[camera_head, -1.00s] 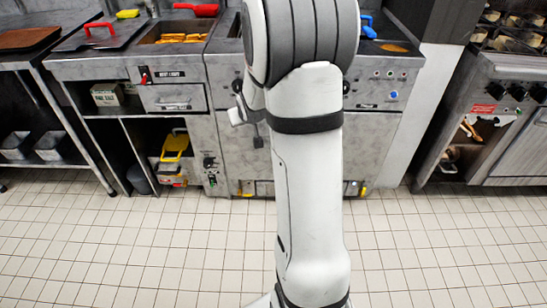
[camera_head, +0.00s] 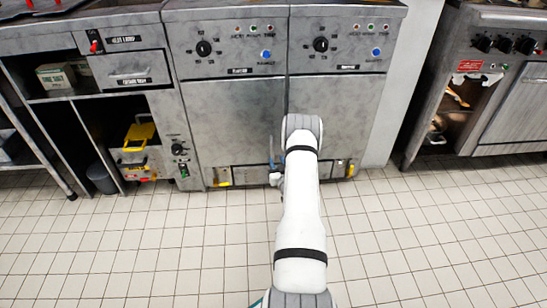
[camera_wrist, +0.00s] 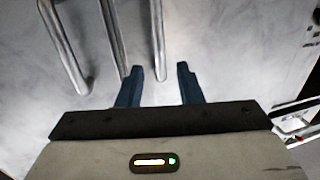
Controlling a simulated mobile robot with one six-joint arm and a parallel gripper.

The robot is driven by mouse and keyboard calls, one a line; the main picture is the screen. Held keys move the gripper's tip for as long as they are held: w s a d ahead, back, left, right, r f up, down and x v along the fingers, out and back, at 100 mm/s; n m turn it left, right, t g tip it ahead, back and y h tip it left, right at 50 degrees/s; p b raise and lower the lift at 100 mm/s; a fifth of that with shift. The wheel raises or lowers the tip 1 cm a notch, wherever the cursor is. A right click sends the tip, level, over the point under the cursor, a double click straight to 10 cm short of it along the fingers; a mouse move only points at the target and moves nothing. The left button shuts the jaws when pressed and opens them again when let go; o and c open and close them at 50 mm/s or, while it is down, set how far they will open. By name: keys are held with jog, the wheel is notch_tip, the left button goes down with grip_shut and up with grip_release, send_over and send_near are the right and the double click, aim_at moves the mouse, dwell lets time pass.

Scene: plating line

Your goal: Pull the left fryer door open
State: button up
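The left fryer door (camera_head: 228,120) is a grey metal panel, shut flush. Its upright bar handle (camera_head: 271,149) is near its right edge. My gripper (camera_head: 279,167) is low in front of this edge, partly hidden by my arm. In the wrist view my gripper (camera_wrist: 160,70) is open, with two blue fingers apart. The end of one bar handle (camera_wrist: 150,40) shows between the fingertips; it seems to be the left door's, and contact cannot be told. A second bar handle (camera_wrist: 65,45) lies to the left, across the door seam.
The right fryer door (camera_head: 340,98) is shut beside it. Control panels with knobs (camera_head: 204,48) are above. An open shelf with a yellow item (camera_head: 138,135) is left, and an oven (camera_head: 515,105) is right. The tiled floor (camera_head: 130,250) in front is clear.

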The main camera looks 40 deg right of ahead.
aim_at(273, 151)
jog(key=b+x, duration=0.1)
jog(key=x, duration=0.3)
jog(key=b+x, duration=0.1)
jog(key=x, duration=0.1)
jog(key=shift+w+d+f+b, duration=0.1)
jog(key=shift+w+f+b, duration=0.1)
jog(key=shift+f+b, duration=0.15)
jog(key=shift+w+d+r, duration=0.2)
jog(key=shift+w+d, duration=0.05)
jog(key=shift+w, duration=0.25)
grip_shut()
